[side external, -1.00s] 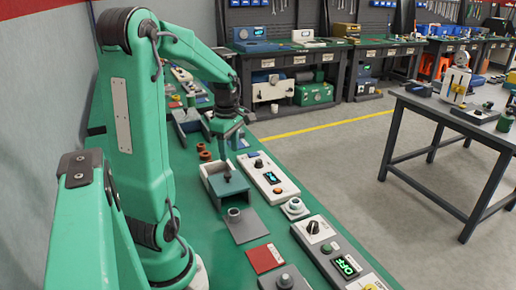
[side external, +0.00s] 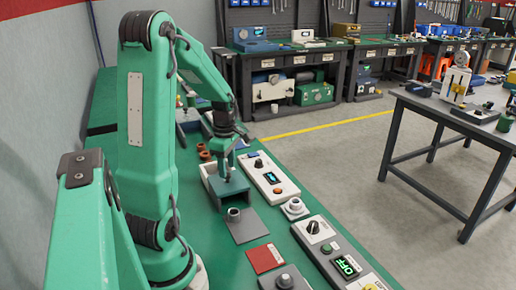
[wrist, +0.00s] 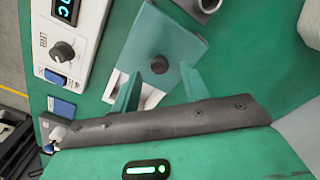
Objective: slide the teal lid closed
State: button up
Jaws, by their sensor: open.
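The teal lid (side external: 231,190) lies on a pale box (side external: 206,178) on the green bench. In the wrist view the lid (wrist: 185,45) has a dark round knob (wrist: 160,64). A pale part of the box (wrist: 150,97) shows uncovered beside the lid, so the lid covers it only partly. My gripper (side external: 227,172) is low over the box. Its two teal fingers (wrist: 160,72) are apart, one on each side of the knob in the wrist picture. I cannot tell whether they touch it. In the side view my gripper hides the knob.
A white control unit (side external: 268,177) with a lit display stands close to the box's right. A grey plate with a ring-shaped part (side external: 234,214) lies at the box's near end. Brown rings (side external: 204,154) lie behind it. A red card (side external: 264,258) lies nearer.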

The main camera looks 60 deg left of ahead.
jog(key=shift+f, duration=1.15)
jog(key=shift+c, duration=0.3)
grip_shut()
jog(key=shift+a+r, duration=0.1)
jog(key=shift+a, duration=5.15)
jog(key=shift+c, duration=1.1)
grip_release()
jog(key=shift+o, duration=1.4)
jog(key=shift+d, duration=0.1)
